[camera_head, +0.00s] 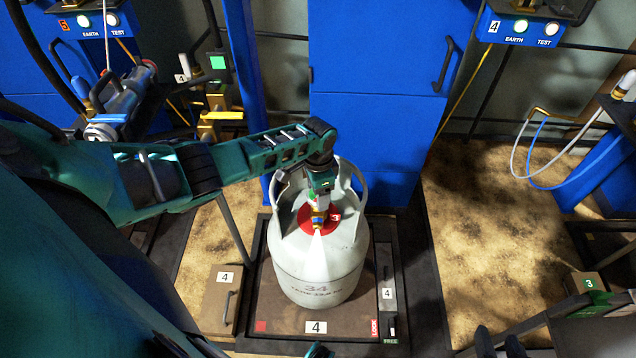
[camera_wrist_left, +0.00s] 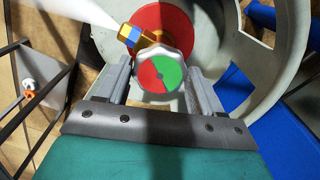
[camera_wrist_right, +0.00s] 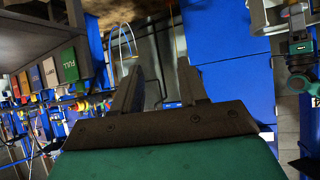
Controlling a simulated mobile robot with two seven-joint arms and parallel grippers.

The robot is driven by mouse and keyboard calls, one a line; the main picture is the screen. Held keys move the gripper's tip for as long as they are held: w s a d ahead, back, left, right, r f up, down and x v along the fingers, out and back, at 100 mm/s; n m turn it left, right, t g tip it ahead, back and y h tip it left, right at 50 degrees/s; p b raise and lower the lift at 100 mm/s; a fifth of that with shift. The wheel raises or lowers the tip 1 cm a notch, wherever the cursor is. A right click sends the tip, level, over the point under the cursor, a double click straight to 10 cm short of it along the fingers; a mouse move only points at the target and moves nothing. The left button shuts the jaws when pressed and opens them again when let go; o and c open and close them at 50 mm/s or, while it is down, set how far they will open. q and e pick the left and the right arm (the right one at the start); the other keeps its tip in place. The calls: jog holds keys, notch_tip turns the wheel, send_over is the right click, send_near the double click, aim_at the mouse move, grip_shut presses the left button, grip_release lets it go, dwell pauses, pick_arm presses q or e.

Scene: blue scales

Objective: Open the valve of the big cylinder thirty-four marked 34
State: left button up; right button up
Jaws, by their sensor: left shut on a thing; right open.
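The big grey cylinder marked 34 (camera_head: 316,270) stands upright on the platform marked 4 (camera_head: 262,309), with a red disc (camera_head: 333,217) around its valve. My left gripper (camera_head: 320,192) reaches down inside the cylinder's collar and is shut on the valve's handwheel. In the left wrist view the handwheel (camera_wrist_left: 160,77), with a red and green face, sits between the two fingers. A white plume (camera_head: 318,252) spreads from the brass outlet (camera_wrist_left: 130,35). My right gripper (camera_head: 498,341) is open and empty at the bottom right; its fingers also show in the right wrist view (camera_wrist_right: 157,80).
A blue cabinet (camera_head: 375,100) stands behind the cylinder. A box marked 4 (camera_head: 222,298) is to the left of the platform, and a LOCK/FREE lever panel (camera_head: 388,290) is to its right. A rack marked 3 (camera_head: 590,284) is at the lower right. Open floor (camera_head: 490,220) lies between.

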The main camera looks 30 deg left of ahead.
pick_arm(q)
jog(key=o, duration=1)
jog(key=shift+o, duration=0.2)
notch_tip(320, 180, up, 5)
jog(key=shift+f+p, duration=0.15)
jog(key=shift+p, duration=1.05)
notch_tip(320, 180, up, 8)
jog(key=p, duration=0.2)
pick_arm(e)
jog(key=shift+s+d+r+h, duration=0.15)
jog(key=shift+s+d+r, duration=0.1)
jog(key=shift+d+r, duration=0.25)
jog(key=shift+s+d+r+h, duration=0.15)
jog(key=shift+s+d+r, duration=0.1)
jog(key=shift+d+r, duration=0.25)
